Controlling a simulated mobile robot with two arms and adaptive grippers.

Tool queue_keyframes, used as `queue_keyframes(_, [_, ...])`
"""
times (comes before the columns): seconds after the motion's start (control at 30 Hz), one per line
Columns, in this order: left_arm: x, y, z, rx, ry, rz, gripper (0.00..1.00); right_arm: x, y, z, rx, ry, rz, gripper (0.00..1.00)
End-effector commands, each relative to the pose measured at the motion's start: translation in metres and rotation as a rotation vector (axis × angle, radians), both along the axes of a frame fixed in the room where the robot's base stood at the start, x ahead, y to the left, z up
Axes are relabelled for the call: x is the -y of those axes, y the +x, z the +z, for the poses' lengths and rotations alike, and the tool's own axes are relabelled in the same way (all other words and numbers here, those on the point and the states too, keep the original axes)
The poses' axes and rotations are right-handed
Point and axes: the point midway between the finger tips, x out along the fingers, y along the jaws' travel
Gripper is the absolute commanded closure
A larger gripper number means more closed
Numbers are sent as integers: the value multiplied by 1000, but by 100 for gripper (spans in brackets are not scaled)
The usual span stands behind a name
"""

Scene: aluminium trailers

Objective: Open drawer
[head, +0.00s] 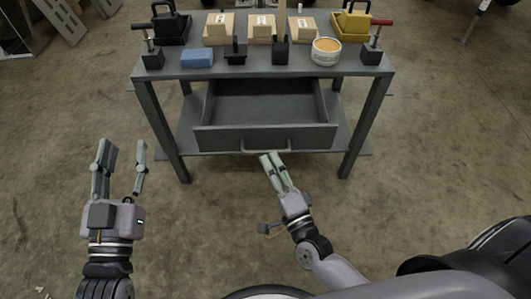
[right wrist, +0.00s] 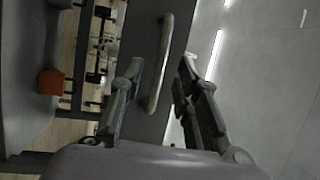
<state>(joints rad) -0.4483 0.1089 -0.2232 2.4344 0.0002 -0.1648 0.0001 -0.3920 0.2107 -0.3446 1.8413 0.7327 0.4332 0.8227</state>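The grey drawer (head: 265,138) under the workbench top is pulled out, and its empty inside shows. Its bar handle (head: 268,150) is on the front panel. My right gripper (head: 272,158) is just in front of the handle. In the right wrist view the handle (right wrist: 160,65) runs between the two spread fingers of the right gripper (right wrist: 163,92), with gaps on both sides. My left gripper (head: 122,152) is open and empty, left of the bench and apart from it.
The workbench top (head: 225,71) carries wooden boxes (head: 262,27), a blue block (head: 197,57), a round tin (head: 326,50), clamps and black and yellow cases. Bench legs (head: 365,125) flank the drawer. The right wrist view shows an orange object (right wrist: 50,82).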

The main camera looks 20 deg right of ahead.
Motion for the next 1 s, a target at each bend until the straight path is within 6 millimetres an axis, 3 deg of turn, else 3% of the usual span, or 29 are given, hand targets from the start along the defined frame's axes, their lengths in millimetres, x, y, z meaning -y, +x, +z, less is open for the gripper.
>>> queue_keyframes(0.2, [0, 0, 0, -1, 0, 1, 60, 5, -46, -9, -3, -3, 1, 70])
queue_keyframes(0.4, [0, 0, 0, -1, 0, 1, 60, 8, -67, -12, 0, -2, 1, 70])
queue_keyframes(1.0, [0, 0, 0, -1, 0, 1, 60, 9, -71, -12, 1, -2, 0, 70])
